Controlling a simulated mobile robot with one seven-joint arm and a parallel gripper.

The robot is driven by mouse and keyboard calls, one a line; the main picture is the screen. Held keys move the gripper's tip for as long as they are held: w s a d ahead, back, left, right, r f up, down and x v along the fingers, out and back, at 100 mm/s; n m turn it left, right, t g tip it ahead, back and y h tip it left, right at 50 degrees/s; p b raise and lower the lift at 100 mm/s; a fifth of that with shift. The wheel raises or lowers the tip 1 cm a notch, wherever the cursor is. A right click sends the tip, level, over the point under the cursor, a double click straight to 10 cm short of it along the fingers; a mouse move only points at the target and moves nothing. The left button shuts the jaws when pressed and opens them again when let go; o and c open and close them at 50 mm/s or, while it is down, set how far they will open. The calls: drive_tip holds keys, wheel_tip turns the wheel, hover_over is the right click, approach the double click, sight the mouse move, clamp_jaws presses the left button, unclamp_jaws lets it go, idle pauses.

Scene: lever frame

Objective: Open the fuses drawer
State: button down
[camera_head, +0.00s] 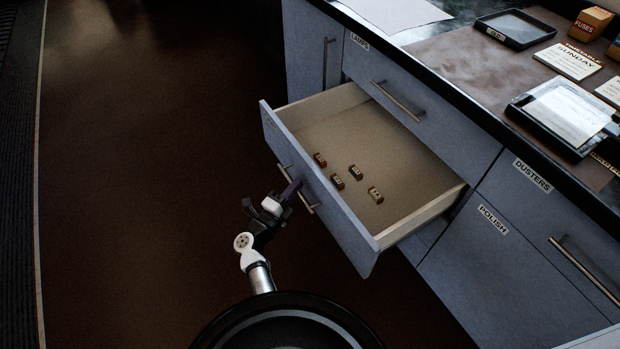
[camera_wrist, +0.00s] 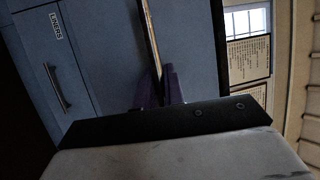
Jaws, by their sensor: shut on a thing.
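A blue-grey drawer (camera_head: 328,203) stands pulled well out from the cabinet, below the drawer labelled LAMPS. Its pale interior is in sight, with several small brown and dark blocks (camera_head: 337,181) on its floor. I cannot read a label on its front. Its long metal bar handle (camera_head: 311,209) also shows in the wrist view (camera_wrist: 150,38). My gripper (camera_head: 293,187) is at the outer face of this drawer, its purple fingers (camera_wrist: 160,91) shut around the bar near the bar's middle.
The LAMPS drawer (camera_head: 440,104) above and the DUSTERS (camera_head: 548,225) and POLISH (camera_head: 490,270) fronts at right are closed. The countertop holds a black tray (camera_head: 515,29), a FUSES box (camera_head: 589,24), cards (camera_head: 568,61) and a paper tray. The dark floor (camera_head: 150,180) at left is clear.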

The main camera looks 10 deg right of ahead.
drive_tip(key=shift+s+a, duration=0.2)
drive_tip(key=shift+a, duration=0.3)
drive_tip(key=shift+s+a, duration=0.2)
drive_tip(key=shift+a, duration=0.3)
drive_tip(key=c, duration=1.5)
unclamp_jaws()
drive_tip(key=b+v, duration=0.2)
drive_tip(key=v, duration=1.1)
drive_tip(key=shift+s+a, duration=0.25)
drive_tip(key=shift+a, duration=0.05)
drive_tip(key=shift+f, duration=0.1)
